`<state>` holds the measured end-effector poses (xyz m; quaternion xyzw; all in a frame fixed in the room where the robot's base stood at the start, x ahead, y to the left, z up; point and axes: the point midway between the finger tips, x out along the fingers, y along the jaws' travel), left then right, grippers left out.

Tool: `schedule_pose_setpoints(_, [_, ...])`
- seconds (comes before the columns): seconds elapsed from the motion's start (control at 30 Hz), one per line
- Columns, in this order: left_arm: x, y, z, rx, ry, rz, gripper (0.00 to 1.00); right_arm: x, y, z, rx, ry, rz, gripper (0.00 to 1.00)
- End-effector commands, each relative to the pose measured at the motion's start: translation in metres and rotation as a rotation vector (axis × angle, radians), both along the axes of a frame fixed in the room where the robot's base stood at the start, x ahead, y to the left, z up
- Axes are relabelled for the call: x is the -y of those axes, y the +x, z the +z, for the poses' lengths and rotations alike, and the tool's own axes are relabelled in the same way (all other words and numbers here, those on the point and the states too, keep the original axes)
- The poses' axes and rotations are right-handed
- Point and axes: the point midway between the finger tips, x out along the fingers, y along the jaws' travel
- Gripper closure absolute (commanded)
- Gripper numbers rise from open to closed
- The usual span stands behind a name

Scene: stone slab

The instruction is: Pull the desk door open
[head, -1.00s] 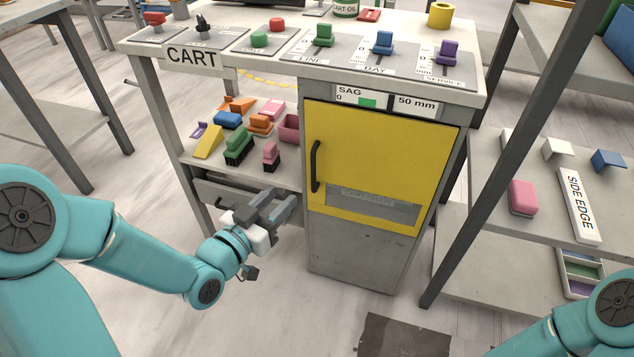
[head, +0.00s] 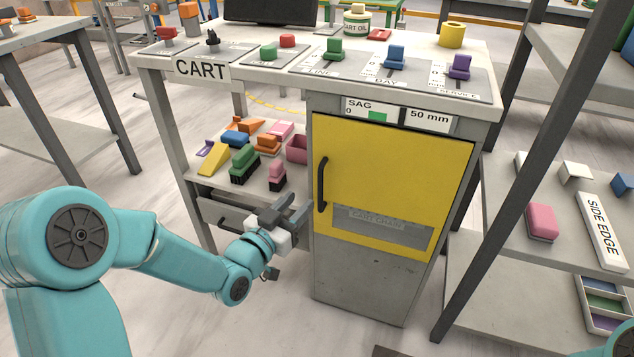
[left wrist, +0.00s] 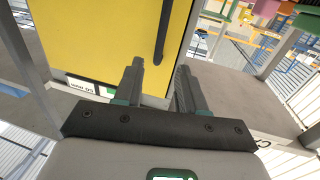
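The yellow desk door (head: 390,165) is closed on the front of the cart desk (head: 360,280). Its black vertical handle (head: 321,184) is on the door's left side. My left gripper (head: 287,211) is left of the handle and a little lower, apart from it. In the left wrist view, the two fingers of my left gripper (left wrist: 160,75) are spread with nothing between them. The handle (left wrist: 163,32) shows beyond the fingertips, in front of the yellow door (left wrist: 100,40). My right gripper is out of view.
An open shelf with several coloured toy blocks (head: 244,160) is left of the door. A drawer (head: 225,215) is below it. A grey rack (head: 480,190) stands close on the right. Floor in front of the desk is mostly clear.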

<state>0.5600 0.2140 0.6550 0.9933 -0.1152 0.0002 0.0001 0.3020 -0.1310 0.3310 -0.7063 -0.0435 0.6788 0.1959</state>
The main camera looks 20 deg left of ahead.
Motion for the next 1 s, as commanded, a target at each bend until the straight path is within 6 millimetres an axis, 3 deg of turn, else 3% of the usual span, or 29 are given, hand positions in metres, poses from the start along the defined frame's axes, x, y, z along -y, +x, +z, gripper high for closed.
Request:
schedule_pose_setpoints(0.2, [0.013,0.049,-0.002,0.002,-0.001,-0.001,0.6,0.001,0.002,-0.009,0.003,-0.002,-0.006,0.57])
schedule_pose_setpoints(0.4, [0.019,0.076,-0.001,0.0,-0.001,0.0,0.6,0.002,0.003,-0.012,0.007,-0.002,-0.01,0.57])
schedule_pose_setpoints(0.8, [0.021,0.084,0.0,-0.001,-0.002,0.001,0.6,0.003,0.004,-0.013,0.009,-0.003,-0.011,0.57])
schedule_pose_setpoints(0.93, [0.021,0.084,0.0,-0.001,-0.002,0.001,1.0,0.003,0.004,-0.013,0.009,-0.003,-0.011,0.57])
schedule_pose_setpoints(1.0, [0.02,0.084,0.0,-0.001,-0.002,0.001,1.0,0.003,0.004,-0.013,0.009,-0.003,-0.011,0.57])
